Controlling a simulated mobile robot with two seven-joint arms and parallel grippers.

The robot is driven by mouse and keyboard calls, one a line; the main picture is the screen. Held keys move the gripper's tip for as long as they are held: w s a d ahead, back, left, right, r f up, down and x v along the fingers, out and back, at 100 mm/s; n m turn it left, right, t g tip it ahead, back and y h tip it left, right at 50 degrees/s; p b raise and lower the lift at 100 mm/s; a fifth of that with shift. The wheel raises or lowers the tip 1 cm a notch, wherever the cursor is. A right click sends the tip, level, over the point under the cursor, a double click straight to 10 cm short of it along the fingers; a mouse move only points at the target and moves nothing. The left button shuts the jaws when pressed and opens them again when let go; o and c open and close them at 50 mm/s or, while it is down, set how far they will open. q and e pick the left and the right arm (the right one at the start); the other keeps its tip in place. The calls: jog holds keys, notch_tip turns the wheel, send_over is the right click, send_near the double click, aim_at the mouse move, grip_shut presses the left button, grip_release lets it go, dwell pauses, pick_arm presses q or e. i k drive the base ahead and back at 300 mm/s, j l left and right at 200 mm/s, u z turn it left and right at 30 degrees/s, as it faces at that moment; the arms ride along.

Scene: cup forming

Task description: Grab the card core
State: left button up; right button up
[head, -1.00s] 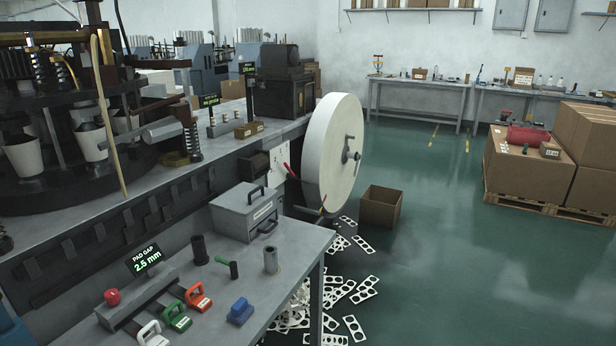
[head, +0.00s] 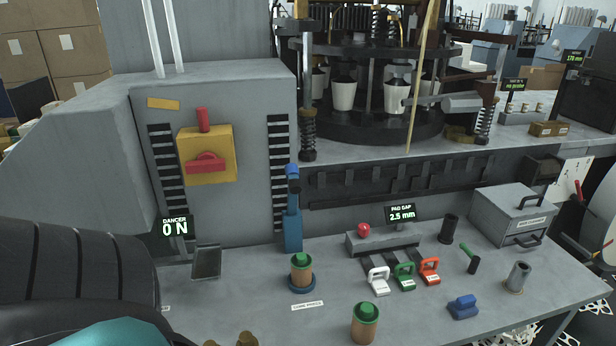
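Two short brown, cardboard-coloured cylinders with green tops are on the grey bench. One brown cylinder (head: 301,269) stands upright on a round blue base near the middle of the bench. The other brown cylinder (head: 364,328) stands nearer, at the bottom edge of the view. I cannot tell for sure which of them is the card core. A dark hollow cylinder (head: 450,229) and a grey one (head: 518,275) stand upright further right.
White, green and red handled blocks (head: 404,277) sit by the pad gap display (head: 401,213). A blue block (head: 463,307) and a grey box (head: 519,213) are at the right. A blue upright tool (head: 292,215) stands behind the cylinders. Bare bench (head: 335,280) lies between them.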

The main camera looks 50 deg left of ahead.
aim_at(302, 279)
jog(key=k+l+u, duration=0.1)
jog(key=l+u, duration=0.15)
jog(key=l, duration=0.4)
jog(key=j+u, duration=0.15)
jog(key=u, duration=0.3)
jog(key=i+j+u, duration=0.1)
jog(key=u, duration=0.35)
jog(key=j+u, duration=0.1)
jog(key=u, duration=0.35)
jog(key=i+j, duration=0.15)
jog(key=i, duration=0.05)
